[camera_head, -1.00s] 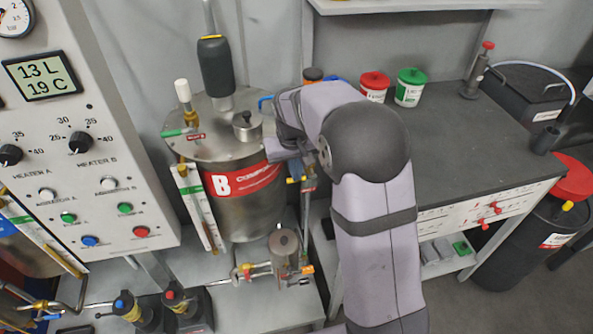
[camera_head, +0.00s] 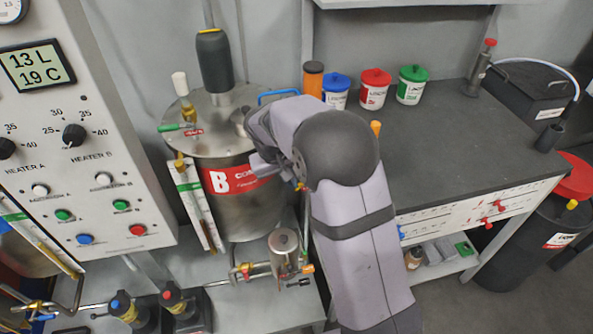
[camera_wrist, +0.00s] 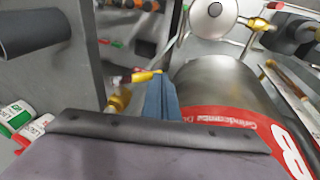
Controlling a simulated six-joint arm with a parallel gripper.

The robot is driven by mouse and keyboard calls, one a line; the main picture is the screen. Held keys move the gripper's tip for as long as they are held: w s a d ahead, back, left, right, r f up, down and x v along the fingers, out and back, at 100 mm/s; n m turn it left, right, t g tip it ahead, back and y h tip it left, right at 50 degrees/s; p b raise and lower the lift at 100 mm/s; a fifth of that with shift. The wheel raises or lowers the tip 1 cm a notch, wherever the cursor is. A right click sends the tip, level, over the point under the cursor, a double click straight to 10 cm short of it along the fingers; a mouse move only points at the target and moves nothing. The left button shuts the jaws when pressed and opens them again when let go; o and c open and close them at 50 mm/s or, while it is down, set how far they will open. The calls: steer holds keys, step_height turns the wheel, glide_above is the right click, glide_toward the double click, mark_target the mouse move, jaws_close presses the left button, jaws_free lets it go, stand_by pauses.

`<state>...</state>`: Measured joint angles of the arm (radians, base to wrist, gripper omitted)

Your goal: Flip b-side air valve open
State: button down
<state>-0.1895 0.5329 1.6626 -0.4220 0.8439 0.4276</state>
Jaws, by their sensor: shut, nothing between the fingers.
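The B tank is a steel cylinder with a red label (camera_head: 238,180) in the head view. The same label (camera_wrist: 245,118) shows at the right in the wrist view. A small brass fitting (camera_wrist: 118,100) with a yellow lever (camera_wrist: 143,76) sits beside the tank; it looks like the b-side air valve. My gripper (camera_wrist: 160,80) is shut and empty, its blue-grey fingertips right by the end of the yellow lever. I cannot tell whether they touch. In the head view my arm covers most of this fitting, and its lever position is unclear.
A steel pot (camera_head: 284,245) with valves stands below the tank. A control panel (camera_head: 85,140) rises at the left. Blue, red (camera_head: 375,88) and green-lidded tubs stand at the back of the dark workbench (camera_head: 450,150), whose middle is clear.

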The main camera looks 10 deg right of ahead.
steer(key=shift+h, duration=0.7)
steer(key=b+x, duration=0.4)
steer(key=shift+s+f, duration=0.15)
steer(key=shift+s, duration=0.2)
steer(key=shift+r+p, duration=0.65)
steer(key=shift+r, duration=0.2)
steer(key=v, duration=0.7)
steer(key=shift+b, duration=0.3)
steer(key=shift+s+r, duration=0.15)
